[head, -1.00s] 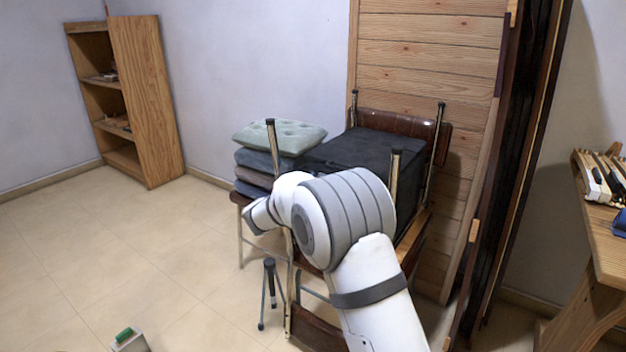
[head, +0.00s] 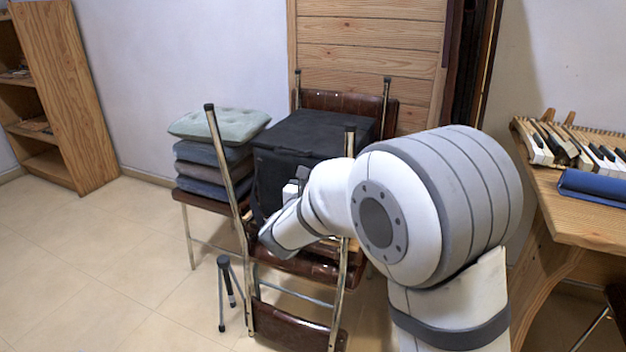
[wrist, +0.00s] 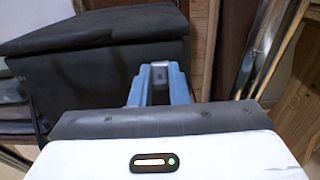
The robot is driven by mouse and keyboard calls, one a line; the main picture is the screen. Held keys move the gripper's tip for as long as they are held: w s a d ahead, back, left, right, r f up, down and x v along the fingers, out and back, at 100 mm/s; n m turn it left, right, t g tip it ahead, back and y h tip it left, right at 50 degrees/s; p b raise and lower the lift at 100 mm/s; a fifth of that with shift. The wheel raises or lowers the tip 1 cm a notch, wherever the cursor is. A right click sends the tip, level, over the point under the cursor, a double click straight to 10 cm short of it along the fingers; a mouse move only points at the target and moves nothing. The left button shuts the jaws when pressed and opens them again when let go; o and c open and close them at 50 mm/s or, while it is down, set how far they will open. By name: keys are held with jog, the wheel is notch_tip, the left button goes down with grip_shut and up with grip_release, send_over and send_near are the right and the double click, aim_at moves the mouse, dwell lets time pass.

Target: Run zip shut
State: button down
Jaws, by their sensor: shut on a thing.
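A black, box-shaped fabric bag (head: 300,135) rests on a brown folding chair. The bag also fills the upper left of the wrist view (wrist: 100,68). My gripper's blue fingers (wrist: 160,74) are close together at the bag's right end in the wrist view. They are shut on a small grey thing between the tips, which looks like the zip pull. The zip's line and teeth are too small or dark to make out. In the head view my arm's wrist hides the fingers and part of the bag's near side.
Folded cushions (head: 215,150) are stacked left of the bag. The chair's metal legs (head: 230,170) stand up close around my wrist. A wooden bench (head: 575,215) with piano keys (head: 585,148) and a blue roll (head: 595,186) is at right.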

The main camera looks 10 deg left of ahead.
jog(key=shift+d, duration=0.35)
jog(key=c, duration=1.6)
grip_release()
jog(key=shift+w+d, duration=0.1)
jog(key=shift+o, duration=1.1)
jog(key=shift+a, duration=0.25)
jog(key=p+v, duration=0.2)
jog(key=v, duration=0.6)
